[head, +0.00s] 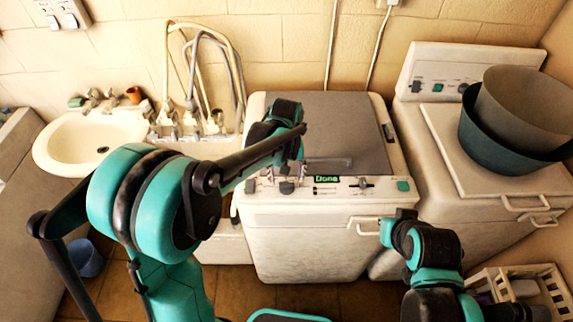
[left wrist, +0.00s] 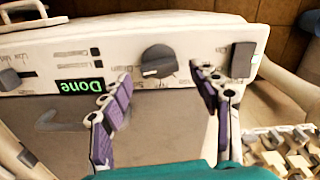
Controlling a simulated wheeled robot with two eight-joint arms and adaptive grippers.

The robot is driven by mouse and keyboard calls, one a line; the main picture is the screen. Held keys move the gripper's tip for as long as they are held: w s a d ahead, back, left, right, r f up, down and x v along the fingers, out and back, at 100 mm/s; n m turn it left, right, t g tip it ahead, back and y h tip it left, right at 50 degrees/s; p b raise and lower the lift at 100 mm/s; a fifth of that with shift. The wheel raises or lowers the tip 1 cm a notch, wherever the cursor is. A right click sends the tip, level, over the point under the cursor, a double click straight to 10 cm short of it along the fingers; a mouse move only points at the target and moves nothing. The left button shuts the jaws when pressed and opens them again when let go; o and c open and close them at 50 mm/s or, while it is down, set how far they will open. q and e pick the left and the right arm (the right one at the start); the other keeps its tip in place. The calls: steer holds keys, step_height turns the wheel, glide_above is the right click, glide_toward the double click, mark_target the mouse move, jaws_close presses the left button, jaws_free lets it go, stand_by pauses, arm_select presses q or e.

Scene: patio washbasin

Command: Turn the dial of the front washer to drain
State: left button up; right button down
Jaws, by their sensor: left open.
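The front washer (head: 300,235) is the white machine in the middle of the head view. Its panel shows a green "Done" display (head: 327,179), also in the left wrist view (left wrist: 80,86). The dark round dial (head: 287,187) is left of the display; the left wrist view shows the dial (left wrist: 158,62) upside down with printed marks around it, too blurred to read surely. My left gripper (head: 284,172) is open above the panel. In the left wrist view its two fingers (left wrist: 161,78) stand apart on either side of the dial, with no clear contact. My right gripper's fingers do not show.
A second washer (head: 422,142) with tubs (head: 525,105) on its lid stands at the right. A washbasin (head: 60,150) and hoses are at the left. A white crate (head: 545,280) lies lower right. My right arm is in front of the second washer.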

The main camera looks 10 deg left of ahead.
mark_target(286, 182)
arm_select(q)
step_height(286, 182, up, 10)
stand_by(0.3)
steer(key=shift+s+a, duration=0.1)
stand_by(0.3)
steer(key=s+a+f+m+t+b, duration=0.3)
steer(key=s+a+f+t+b, duration=0.4)
steer(key=s+a+f+b, duration=0.2)
steer(key=s+f+b, duration=0.2)
steer(key=s+f, duration=0.2)
steer(key=s, duration=0.2)
steer(key=shift+s+a+m+b, duration=0.2)
steer(key=shift+s+m+b, duration=0.1)
steer(key=shift+s+b, duration=0.1)
